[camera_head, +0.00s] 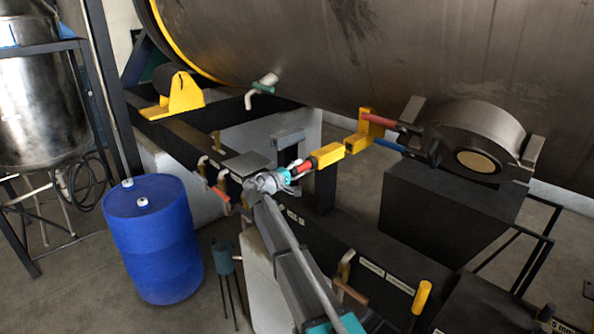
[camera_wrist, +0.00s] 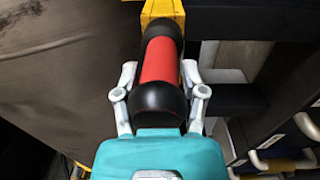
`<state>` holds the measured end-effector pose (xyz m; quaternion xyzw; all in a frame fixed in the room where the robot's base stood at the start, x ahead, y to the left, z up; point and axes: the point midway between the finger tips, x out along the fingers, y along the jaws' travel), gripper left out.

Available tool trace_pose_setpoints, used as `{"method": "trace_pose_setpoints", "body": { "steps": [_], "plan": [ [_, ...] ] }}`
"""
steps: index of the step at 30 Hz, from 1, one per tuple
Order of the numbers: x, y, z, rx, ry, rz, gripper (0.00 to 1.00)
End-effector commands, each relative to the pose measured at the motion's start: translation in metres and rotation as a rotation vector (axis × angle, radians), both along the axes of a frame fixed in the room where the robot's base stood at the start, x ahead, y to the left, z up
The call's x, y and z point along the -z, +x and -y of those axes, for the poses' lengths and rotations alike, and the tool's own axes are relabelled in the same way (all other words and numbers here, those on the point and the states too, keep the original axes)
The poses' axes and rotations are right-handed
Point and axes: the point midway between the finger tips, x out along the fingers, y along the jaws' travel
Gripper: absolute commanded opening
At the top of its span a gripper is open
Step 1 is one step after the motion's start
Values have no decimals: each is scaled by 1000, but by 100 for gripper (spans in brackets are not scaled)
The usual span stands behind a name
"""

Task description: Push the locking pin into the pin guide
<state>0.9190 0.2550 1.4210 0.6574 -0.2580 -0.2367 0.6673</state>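The locking pin has a red handle with black rounded ends (camera_head: 304,166) and points away from my gripper, in line with it. In the wrist view its red handle (camera_wrist: 159,63) fills the middle, with its far black end against or close to the yellow pin guide (camera_wrist: 162,9). The guide is a yellow block (camera_head: 330,155) in the head view. My gripper (camera_head: 286,175) is at the near end of the handle. In the wrist view my gripper (camera_wrist: 158,78) has one finger on each side of the near black end; whether they press on it is unclear. The pin's shaft is hidden.
A large grey cylindrical tank (camera_head: 400,50) hangs above and behind the guide. Another yellow block (camera_head: 372,125) with red and blue bars is to the right. A dark frame (camera_head: 340,240) with hooked handles runs below. A blue drum (camera_head: 153,240) stands at left.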

Motion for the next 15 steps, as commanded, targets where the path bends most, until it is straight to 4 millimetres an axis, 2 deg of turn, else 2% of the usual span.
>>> {"method": "trace_pose_setpoints", "body": {
  "steps": [1, 3, 4, 15],
  "plan": [
    [0, 0, 0, 0, 1, -1, 71],
    [0, 0, 0, 0, 1, 0, 84],
    [0, 0, 0, 0, 2, -1, 87],
    [1, -1, -2, -1, 5, -2, 87]
  ]
}}
